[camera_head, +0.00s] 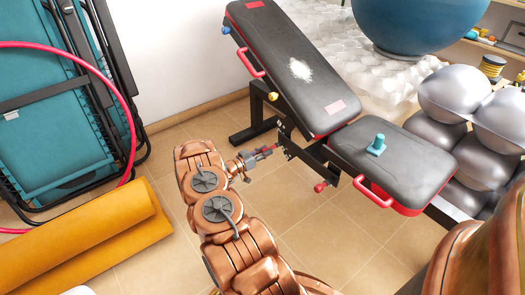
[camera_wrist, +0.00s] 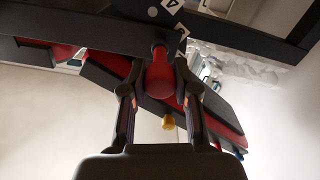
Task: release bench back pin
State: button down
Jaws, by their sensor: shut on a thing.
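The weight bench has a raised black backrest (camera_head: 290,55) with red trim and a flat black seat (camera_head: 395,160). My gripper (camera_head: 270,150) reaches the bench frame from the left, below the backrest hinge. In the wrist view, my gripper (camera_wrist: 159,85) has one finger on each side of a red pin knob (camera_wrist: 160,72) and is shut on it. The knob is on a stem against the dark frame bar (camera_wrist: 75,32). How far the pin sits in its hole is hidden. A yellow knob (camera_wrist: 168,122) shows beyond the fingers, and in the head view (camera_head: 273,96).
Another red knob (camera_head: 320,187) sticks out low on the frame. A teal object (camera_head: 377,145) stands on the seat. Silver balls (camera_head: 485,160) lie at the right. An orange rolled mat (camera_head: 85,240) and folded teal loungers (camera_head: 60,110) are left. Tiled floor is clear around the arm.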

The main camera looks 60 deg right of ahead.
jog(key=shift+a, duration=0.2)
jog(key=c, duration=1.1)
grip_release()
jog(key=shift+w, duration=0.1)
jog(key=shift+o, duration=1.2)
jog(key=v, duration=1.2)
jog(key=shift+d, duration=0.1)
